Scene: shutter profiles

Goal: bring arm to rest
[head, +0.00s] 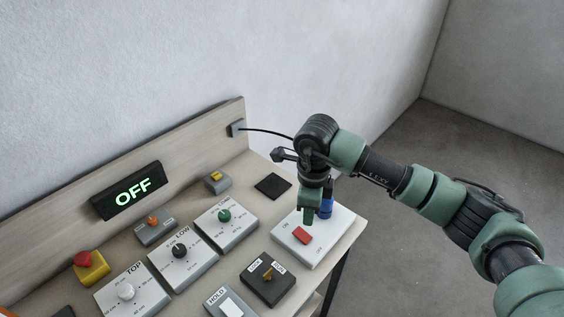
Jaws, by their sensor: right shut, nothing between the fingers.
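My right arm comes in from the right edge in the head view. Its gripper (308,221) points down over the white box (319,251) with the red rocker switch (302,235) at the table's right end. The gripper is shut and empty, with its tips close to the red switch; I cannot tell whether they touch it. A blue part (325,205) shows beside the fingers. The display (130,191) on the back panel reads OFF in green. My left gripper is not in view.
Several control boxes stand on the table: a green knob (224,215), a black knob (179,250), a white knob (126,292), a black lock box (267,277) and a red emergency button (83,258). A cable runs from the panel socket (237,128). Floor (400,200) is clear at the right.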

